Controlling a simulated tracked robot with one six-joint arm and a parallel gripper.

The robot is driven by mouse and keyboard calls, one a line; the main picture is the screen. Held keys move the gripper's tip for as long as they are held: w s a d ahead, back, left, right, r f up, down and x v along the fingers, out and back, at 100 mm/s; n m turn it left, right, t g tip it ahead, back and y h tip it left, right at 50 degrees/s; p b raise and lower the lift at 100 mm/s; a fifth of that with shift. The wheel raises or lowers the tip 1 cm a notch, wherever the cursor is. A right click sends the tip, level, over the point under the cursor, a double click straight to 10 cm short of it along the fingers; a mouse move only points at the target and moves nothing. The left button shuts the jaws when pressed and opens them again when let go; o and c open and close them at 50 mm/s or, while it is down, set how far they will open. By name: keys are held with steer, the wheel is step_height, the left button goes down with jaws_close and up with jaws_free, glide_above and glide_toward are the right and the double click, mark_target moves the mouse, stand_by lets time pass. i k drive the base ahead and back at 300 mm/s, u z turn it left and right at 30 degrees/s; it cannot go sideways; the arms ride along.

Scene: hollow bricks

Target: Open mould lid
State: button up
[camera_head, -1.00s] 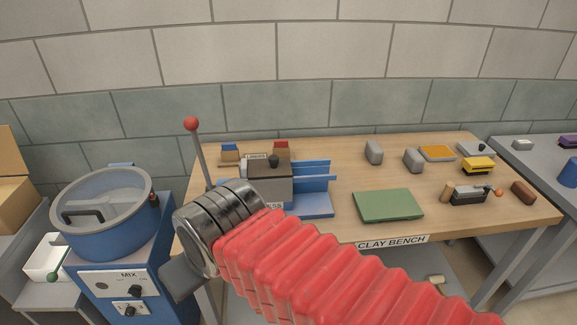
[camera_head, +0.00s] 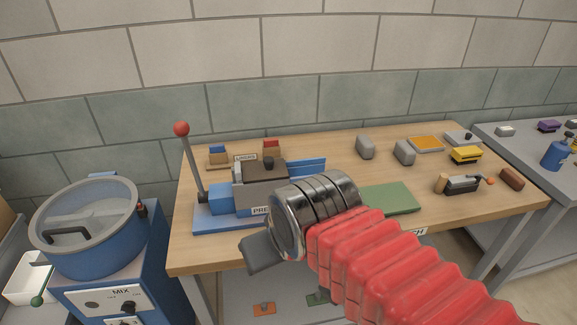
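The mould (camera_head: 246,193) is a grey box on the blue press (camera_head: 208,222) at the left of the clay bench. A lever with a red ball (camera_head: 182,129) stands upright at the press's left end. My gripper (camera_head: 262,254) shows as a dark grey part beyond my metal wrist, in front of the bench's front edge and apart from the lid. Its fingers are mostly hidden, so its opening cannot be judged. My wrist hides the press's front right part.
A green mat (camera_head: 398,198) lies right of my wrist. Grey blocks (camera_head: 404,152), an orange tray (camera_head: 426,144) and a yellow object (camera_head: 466,154) are farther right. A blue mixer (camera_head: 88,230) stands left of the bench. Small holders marked liners (camera_head: 218,156) sit behind the press.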

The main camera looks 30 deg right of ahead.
mark_target(269, 168)
steer(key=z, duration=1.2)
steer(key=k, duration=0.65)
steer(key=u, duration=0.6)
steer(key=i, duration=1)
steer(key=u, duration=0.05)
